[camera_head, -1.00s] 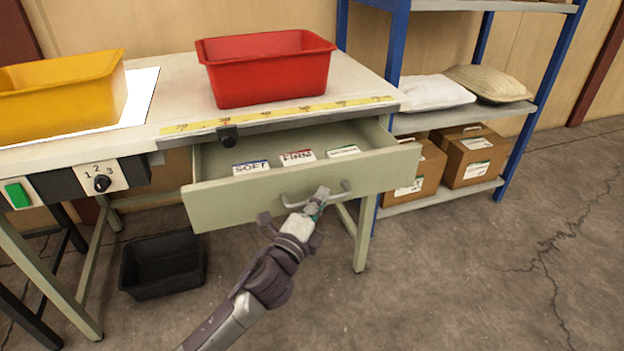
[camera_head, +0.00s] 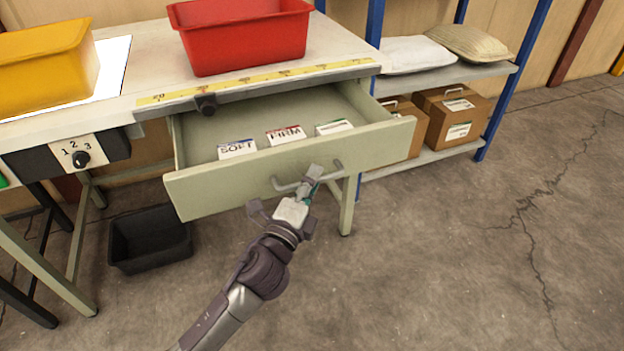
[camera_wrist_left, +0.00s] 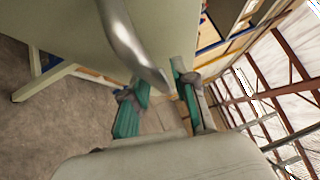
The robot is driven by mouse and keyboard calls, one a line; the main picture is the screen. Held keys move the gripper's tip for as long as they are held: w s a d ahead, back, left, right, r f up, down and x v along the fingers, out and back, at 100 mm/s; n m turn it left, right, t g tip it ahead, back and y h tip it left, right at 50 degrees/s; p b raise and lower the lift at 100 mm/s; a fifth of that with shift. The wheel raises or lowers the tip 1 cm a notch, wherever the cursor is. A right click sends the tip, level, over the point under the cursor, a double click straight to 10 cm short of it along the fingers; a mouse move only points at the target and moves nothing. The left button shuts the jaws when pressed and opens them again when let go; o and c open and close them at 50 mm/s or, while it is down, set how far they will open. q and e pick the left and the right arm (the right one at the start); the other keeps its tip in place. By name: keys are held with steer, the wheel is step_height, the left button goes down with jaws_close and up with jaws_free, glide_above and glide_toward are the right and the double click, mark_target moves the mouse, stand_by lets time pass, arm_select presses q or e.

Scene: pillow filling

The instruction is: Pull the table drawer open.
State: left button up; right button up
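The pale green table drawer (camera_head: 300,165) is pulled well out from under the tabletop. Three labelled cards show inside: one reads SOFT (camera_head: 237,149), one FIRM (camera_head: 286,135), and the third (camera_head: 333,127) I cannot read. My left gripper (camera_head: 310,180) is at the metal bar handle (camera_head: 283,187) on the drawer front. In the left wrist view the handle (camera_wrist_left: 132,50) runs down between the two teal-padded fingers of the gripper (camera_wrist_left: 163,95), which are closed around it. The fingers hide part of the handle in the head view. My right gripper is not in view.
A red bin (camera_head: 243,38) and a yellow bin (camera_head: 45,68) stand on the table (camera_head: 130,75). A black bin (camera_head: 150,240) is on the floor below. Shelving (camera_head: 450,78) with pillows and cardboard boxes stands at right. The floor in front is clear.

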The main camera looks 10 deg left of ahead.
arm_select(q)
steer(key=shift+s, duration=0.1)
steer(key=v, duration=1.1)
steer(key=shift+s+a+f, duration=0.1)
steer(key=shift+s, duration=0.3)
